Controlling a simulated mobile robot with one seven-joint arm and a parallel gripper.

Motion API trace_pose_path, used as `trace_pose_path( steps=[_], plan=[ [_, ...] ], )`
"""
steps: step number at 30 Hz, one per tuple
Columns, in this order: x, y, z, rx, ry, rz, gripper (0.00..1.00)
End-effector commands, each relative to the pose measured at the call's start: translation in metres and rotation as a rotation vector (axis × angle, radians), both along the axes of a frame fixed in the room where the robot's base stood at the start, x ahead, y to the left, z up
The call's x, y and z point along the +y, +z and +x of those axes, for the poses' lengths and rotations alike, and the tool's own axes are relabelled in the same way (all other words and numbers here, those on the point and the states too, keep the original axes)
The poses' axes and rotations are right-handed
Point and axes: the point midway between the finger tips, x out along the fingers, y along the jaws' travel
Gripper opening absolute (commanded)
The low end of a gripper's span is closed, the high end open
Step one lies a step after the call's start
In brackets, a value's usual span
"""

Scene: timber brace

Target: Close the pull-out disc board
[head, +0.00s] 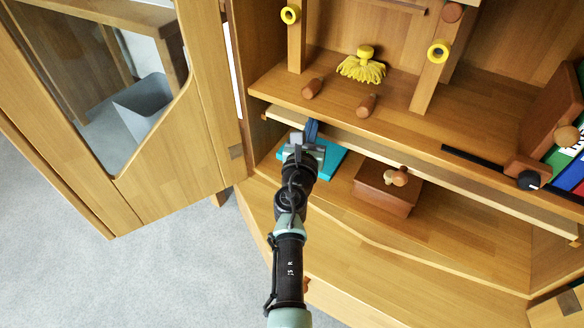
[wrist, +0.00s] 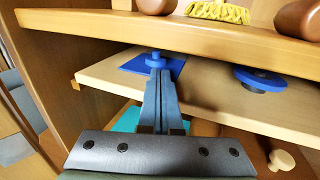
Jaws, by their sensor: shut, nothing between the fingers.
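The pale wooden disc board (head: 282,113) sticks out from under the cabinet shelf. In the wrist view the board (wrist: 205,98) carries a blue square plate (wrist: 133,64) with a round blue knob, and a blue disc (wrist: 264,79) to the right. My gripper (head: 313,128) is at the left part of the board's front. In the wrist view my gripper (wrist: 158,76) has its fingers together and empty, with the tips reaching over the board close to the blue knob. I cannot tell whether they touch it. The board's back is hidden under the shelf.
A thick shelf (head: 330,115) with brown pegs and a yellow mop-like piece (head: 362,66) lies just above the board. Below are a teal item (head: 332,154) and a brown box (head: 388,192) with knobs. An open door (head: 190,150) stands at the left.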

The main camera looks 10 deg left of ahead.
Motion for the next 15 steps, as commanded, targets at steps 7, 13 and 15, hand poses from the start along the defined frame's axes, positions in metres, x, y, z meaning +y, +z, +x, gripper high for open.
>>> trace_pose_path(
  steps=[7,13,15],
  plan=[
    [0.0,0.002,-0.048,0.004,0.0,0.0,0.0],
    [0.001,0.001,-0.079,0.004,0.001,0.0,0.0],
    [0.001,0.0,-0.087,0.003,0.001,0.001,0.0]
  ],
)
